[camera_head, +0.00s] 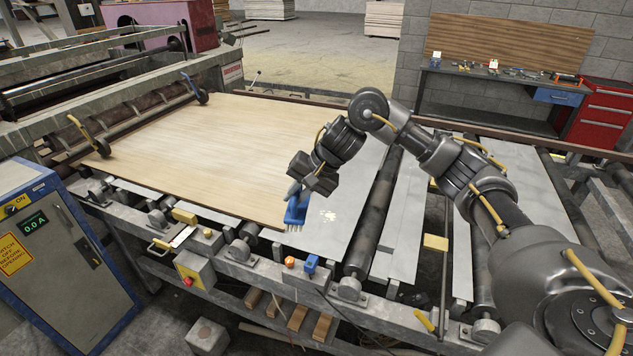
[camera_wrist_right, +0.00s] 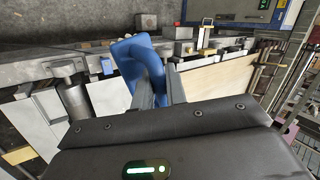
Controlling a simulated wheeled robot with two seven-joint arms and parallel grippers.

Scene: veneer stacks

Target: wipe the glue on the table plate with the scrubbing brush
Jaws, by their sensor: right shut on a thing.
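The scrubbing brush (camera_head: 297,207) is blue with pale bristles pointing down. My right gripper (camera_head: 294,190) is shut on its upper part, and the brush is at the front right corner of the wood sheet, by the table plate. Whether the bristles touch the surface I cannot tell. In the right wrist view the brush (camera_wrist_right: 138,62) sits between the two fingers (camera_wrist_right: 160,92). The table plate (camera_head: 345,185) is a grey metal strip right of the wood sheet. Pale glue flecks (camera_head: 328,214) lie on it, just right of the brush. My left gripper is not in view.
A large wood veneer sheet (camera_head: 200,150) covers the bed to the left. A dark roller (camera_head: 376,215) runs right of the plate. Along the front edge are a yellow box with a red button (camera_head: 194,271) and small orange and blue parts (camera_head: 311,264).

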